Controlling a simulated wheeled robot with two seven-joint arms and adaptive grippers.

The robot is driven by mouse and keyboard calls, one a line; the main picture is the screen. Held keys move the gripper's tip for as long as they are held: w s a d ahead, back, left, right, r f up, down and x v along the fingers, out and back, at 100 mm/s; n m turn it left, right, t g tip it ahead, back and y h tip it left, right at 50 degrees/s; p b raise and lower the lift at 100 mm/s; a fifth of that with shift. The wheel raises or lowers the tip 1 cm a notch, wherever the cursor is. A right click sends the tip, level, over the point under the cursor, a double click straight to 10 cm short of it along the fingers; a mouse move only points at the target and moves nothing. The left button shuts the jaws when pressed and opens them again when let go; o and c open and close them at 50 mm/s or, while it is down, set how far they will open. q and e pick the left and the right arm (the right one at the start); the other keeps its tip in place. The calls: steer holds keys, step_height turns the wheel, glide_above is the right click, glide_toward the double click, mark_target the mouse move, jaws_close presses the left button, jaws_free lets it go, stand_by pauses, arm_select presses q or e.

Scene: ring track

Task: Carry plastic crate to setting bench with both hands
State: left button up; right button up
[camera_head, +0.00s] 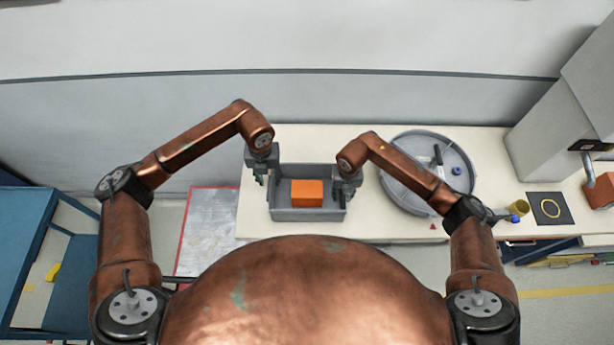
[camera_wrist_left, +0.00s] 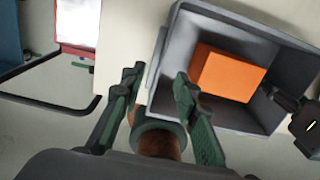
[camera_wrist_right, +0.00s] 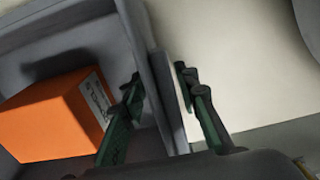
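The grey plastic crate (camera_head: 308,215) stands on a cream bench (camera_head: 400,229) in the head view, with an orange box (camera_head: 307,193) inside it. My left gripper (camera_head: 262,177) is at the crate's left wall. In the left wrist view its fingers (camera_wrist_left: 157,78) are apart, one on each side of that wall (camera_wrist_left: 157,72). My right gripper (camera_head: 346,190) is at the right wall. In the right wrist view its fingers (camera_wrist_right: 160,80) are apart, straddling the wall (camera_wrist_right: 165,95). Neither gripper visibly clamps the wall. Which bench is the setting bench cannot be told.
A round grey tray (camera_head: 408,194) with a dark-handled tool is right of the crate. A blue table (camera_head: 22,240) is at far left; a red-edged grey panel (camera_head: 208,232) lies between.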

step_height(320, 180, up, 12)
steer(key=shift+f, duration=0.1)
steer(key=shift+f, duration=0.1)
stand_by(0.7)
